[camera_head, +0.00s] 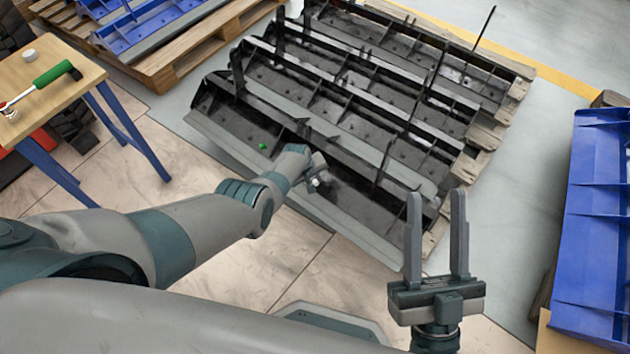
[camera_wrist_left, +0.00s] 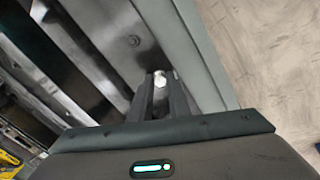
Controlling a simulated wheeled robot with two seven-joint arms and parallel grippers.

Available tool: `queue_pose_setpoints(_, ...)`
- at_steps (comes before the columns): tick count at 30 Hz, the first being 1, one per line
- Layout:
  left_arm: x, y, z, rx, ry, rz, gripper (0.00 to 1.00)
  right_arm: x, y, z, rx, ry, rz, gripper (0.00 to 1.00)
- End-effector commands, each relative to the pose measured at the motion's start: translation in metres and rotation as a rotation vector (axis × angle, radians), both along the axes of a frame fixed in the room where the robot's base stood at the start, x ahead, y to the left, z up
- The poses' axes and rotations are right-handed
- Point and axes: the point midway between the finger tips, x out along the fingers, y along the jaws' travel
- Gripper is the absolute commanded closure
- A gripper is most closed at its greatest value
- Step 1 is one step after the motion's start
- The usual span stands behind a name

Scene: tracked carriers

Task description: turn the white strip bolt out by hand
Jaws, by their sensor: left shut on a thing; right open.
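The white strip bolt (camera_wrist_left: 160,79) shows as a small pale head between the fingertips of my left gripper (camera_wrist_left: 160,92) in the left wrist view. My left gripper is shut on it, against the nearest black carrier (camera_head: 225,138). In the head view the left gripper (camera_head: 316,178) reaches the front part of that carrier, with the pale bolt (camera_head: 315,183) at its tip. How far the bolt is turned out cannot be told. My right gripper (camera_head: 437,225) is open and empty, fingers pointing up, in front of the carriers at the right.
Several black carriers lie on a wooden pallet (camera_head: 485,132). A green dot (camera_head: 263,146) marks the nearest one. A wooden table (camera_head: 60,95) at left holds a green-handled tool (camera_head: 53,74). Blue carriers stand at right (camera_head: 597,220) and top left (camera_head: 150,28). Floor between is clear.

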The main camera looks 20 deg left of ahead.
Motion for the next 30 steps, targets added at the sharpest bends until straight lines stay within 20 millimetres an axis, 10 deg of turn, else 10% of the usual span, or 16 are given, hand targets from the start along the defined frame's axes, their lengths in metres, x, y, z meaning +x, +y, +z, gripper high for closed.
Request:
queue_pose_setpoints(19,-0.0005,0.0000,-0.0004,-0.216,0.089,0.674,1.00,0.0000,0.0000,0.0024,0.000,0.000,0.000,0.59)
queue_pose_setpoints(30,-0.0006,0.0005,-0.0006,-0.242,0.098,0.755,1.00,0.0000,0.0000,0.0023,0.000,0.000,0.000,0.59)
